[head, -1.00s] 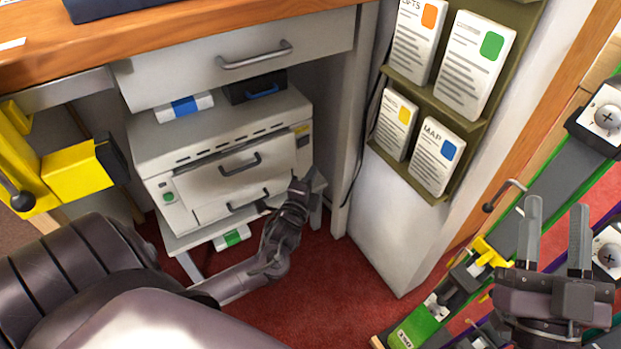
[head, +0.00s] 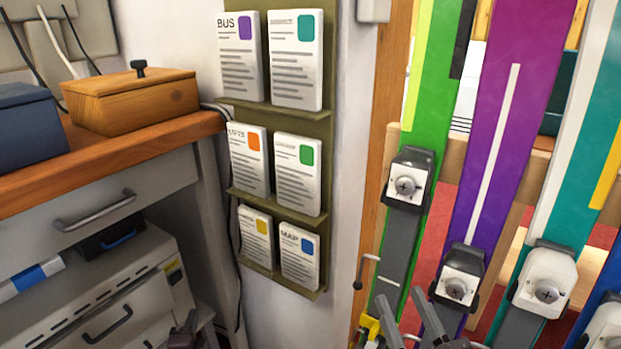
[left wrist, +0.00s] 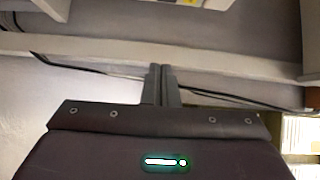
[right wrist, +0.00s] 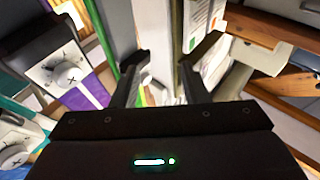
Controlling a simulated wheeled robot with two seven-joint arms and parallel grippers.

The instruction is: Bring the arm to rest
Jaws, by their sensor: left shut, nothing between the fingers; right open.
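My left gripper (head: 185,338) just shows at the bottom edge of the head view, in front of the grey machine under the bench. In the left wrist view its fingers (left wrist: 161,72) are together with nothing between them, before a pale ledge and a dark cable. My right gripper (head: 408,308) is at the bottom of the head view, in front of the ski rack, with its two fingers apart. In the right wrist view its fingers (right wrist: 170,65) are spread and hold nothing. Most of both arms is out of the head view.
The wooden bench top (head: 110,156) bears a wooden box (head: 130,102) and a blue box (head: 28,125). The grey machine (head: 100,290) sits beneath. A leaflet rack (head: 280,113) hangs on the wall. Upright skis (head: 500,110) with bindings stand at the right, close behind my right gripper.

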